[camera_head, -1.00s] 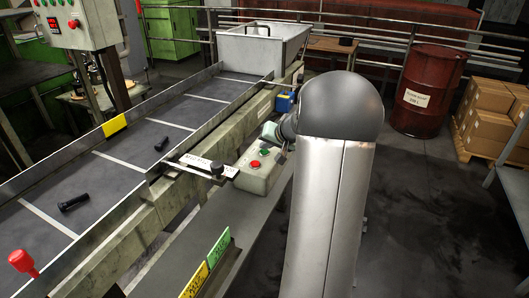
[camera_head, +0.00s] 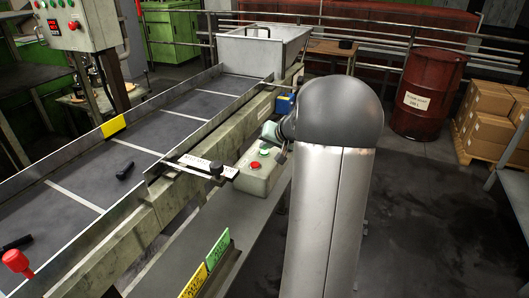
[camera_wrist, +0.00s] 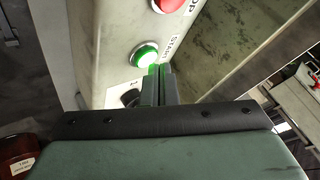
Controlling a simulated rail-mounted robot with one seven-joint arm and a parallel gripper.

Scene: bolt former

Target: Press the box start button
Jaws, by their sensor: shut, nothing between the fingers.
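The grey control box (camera_head: 262,181) stands beside the conveyor, with a red button (camera_head: 255,165) and a green button (camera_head: 265,151) on its top. In the wrist view the green start button (camera_wrist: 145,55) glows, with the word START beside it, and the red stop button (camera_wrist: 170,4) is at the top edge. My gripper (camera_wrist: 161,68) is shut and empty. Its fingertips are right at the edge of the green button; I cannot tell whether they touch it. In the head view my arm partly hides the gripper (camera_head: 271,132).
A red drum (camera_head: 428,95) and cartons (camera_head: 490,115) stand at the right.

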